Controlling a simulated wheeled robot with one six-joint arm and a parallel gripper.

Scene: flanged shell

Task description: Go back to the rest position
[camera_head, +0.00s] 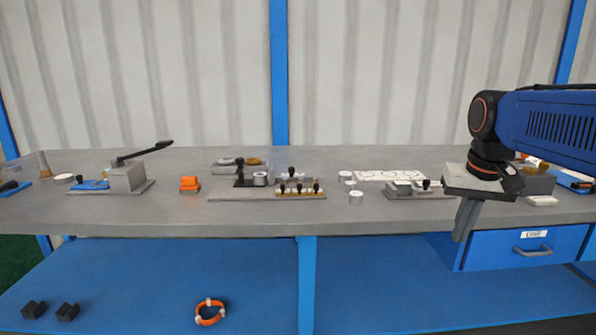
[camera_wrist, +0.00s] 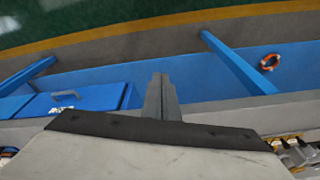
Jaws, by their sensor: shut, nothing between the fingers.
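My gripper (camera_head: 461,236) hangs at the right in the head view, fingers pointing down in front of the bench's front edge. Its fingers are together and hold nothing. In the wrist view the closed fingers (camera_wrist: 161,76) show in the middle, with the blue lower shelf beyond them. My blue arm reaches in from the right edge of the head view.
The grey workbench (camera_head: 130,218) carries a lever press (camera_head: 126,176), an orange block (camera_head: 190,184), a fixture plate (camera_head: 235,192) and small cylinders (camera_head: 356,197). A blue drawer (camera_head: 500,250) is below right. An orange ring (camera_head: 210,312) lies on the lower shelf (camera_head: 260,265).

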